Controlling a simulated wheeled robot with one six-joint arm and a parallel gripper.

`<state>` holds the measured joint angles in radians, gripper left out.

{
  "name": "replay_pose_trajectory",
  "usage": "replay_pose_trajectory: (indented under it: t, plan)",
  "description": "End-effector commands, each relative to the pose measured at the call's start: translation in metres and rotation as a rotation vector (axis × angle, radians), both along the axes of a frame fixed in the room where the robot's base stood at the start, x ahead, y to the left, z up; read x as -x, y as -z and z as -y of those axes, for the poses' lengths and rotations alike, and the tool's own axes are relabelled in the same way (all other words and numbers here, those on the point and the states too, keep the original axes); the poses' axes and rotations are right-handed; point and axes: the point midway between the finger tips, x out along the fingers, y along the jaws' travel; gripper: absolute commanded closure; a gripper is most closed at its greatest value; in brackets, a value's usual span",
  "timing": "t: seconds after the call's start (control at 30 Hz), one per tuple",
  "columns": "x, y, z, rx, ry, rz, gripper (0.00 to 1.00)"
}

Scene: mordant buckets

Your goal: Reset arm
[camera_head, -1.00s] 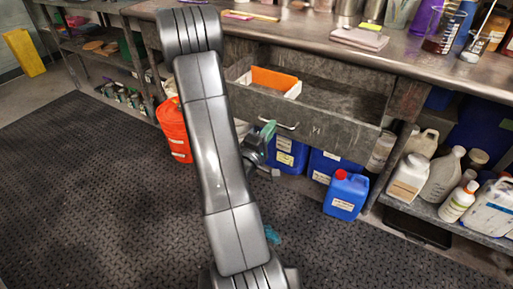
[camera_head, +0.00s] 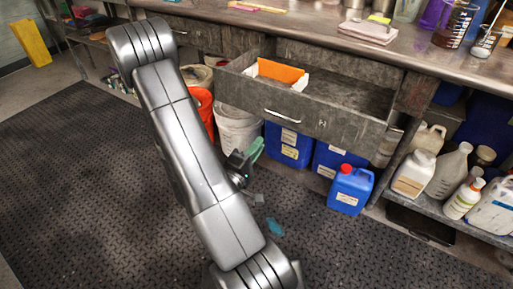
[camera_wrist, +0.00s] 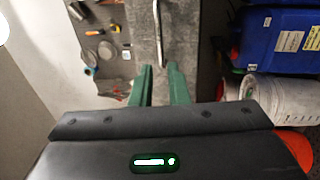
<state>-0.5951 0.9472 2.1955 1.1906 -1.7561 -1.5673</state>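My gripper (camera_head: 249,157) hangs in front of the bench, low and left of the open drawer (camera_head: 322,113), near the white bucket (camera_head: 237,130). In the wrist view its two green fingers (camera_wrist: 160,86) stand apart with nothing seen between them, so it is open and empty. The drawer front and its metal handle (camera_wrist: 158,36) show beyond the fingertips, apart from them. My arm rises up and left across the head view. An orange item (camera_head: 280,71) lies in the drawer.
An orange bucket (camera_head: 204,112) stands left of the white one, partly hidden by my arm. Blue containers and a blue jug with a red cap (camera_head: 350,189) stand below the drawer. Bottles fill the right shelf (camera_head: 452,231). Dark floor matting (camera_head: 70,180) is clear at left.

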Motion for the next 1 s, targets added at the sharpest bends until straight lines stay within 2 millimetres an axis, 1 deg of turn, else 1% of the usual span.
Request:
replay_pose_trajectory:
  t: [0.33, 0.47, 0.67, 1.0]
  plan:
    - [-0.001, 0.000, 0.001, 0.000, 0.001, 0.000, 0.85]
    - [-0.005, -0.001, 0.004, -0.001, 0.002, -0.001, 0.85]
    - [-0.023, -0.006, 0.016, -0.002, 0.005, 0.002, 0.85]
    - [-0.064, -0.015, 0.044, -0.003, 0.004, 0.003, 0.85]
